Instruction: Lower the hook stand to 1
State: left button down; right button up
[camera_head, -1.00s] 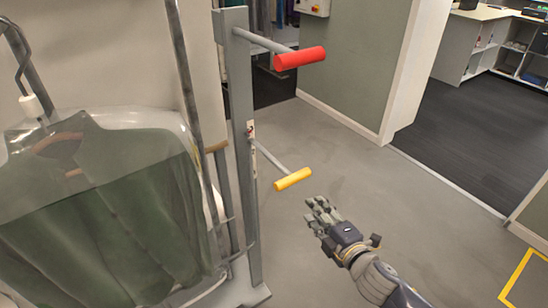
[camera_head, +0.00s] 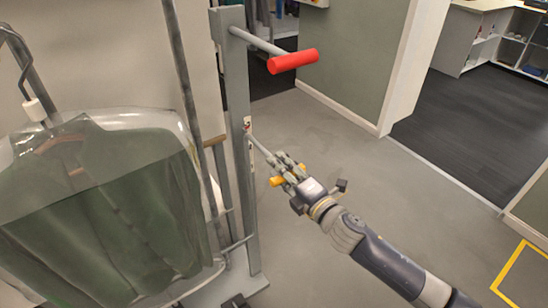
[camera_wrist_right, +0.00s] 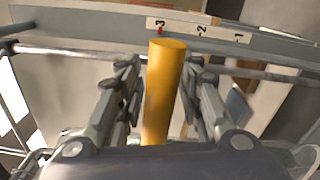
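The grey hook stand (camera_head: 237,150) stands upright left of centre, with a red handle (camera_head: 293,61) on an upper bar and a yellow handle (camera_head: 277,181) on a lower lever. In the right wrist view a label strip (camera_wrist_right: 200,30) reads 3, 2, 1, and a red pointer (camera_wrist_right: 159,31) is at the 3. My right gripper (camera_head: 285,172) is at the yellow handle and partly hides it. In the right wrist view the yellow handle (camera_wrist_right: 163,95) lies between its open fingers, with a gap on both sides. My left gripper is not in view.
A green garment in a clear cover (camera_head: 105,210) hangs left of the stand. A green-grey wall (camera_head: 350,60) and a white shelf unit (camera_head: 480,35) are behind. The grey floor (camera_head: 410,220) to the right is clear.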

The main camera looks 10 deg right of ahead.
jog(key=shift+x, duration=1.65)
jog(key=shift+c, duration=0.5)
grip_shut()
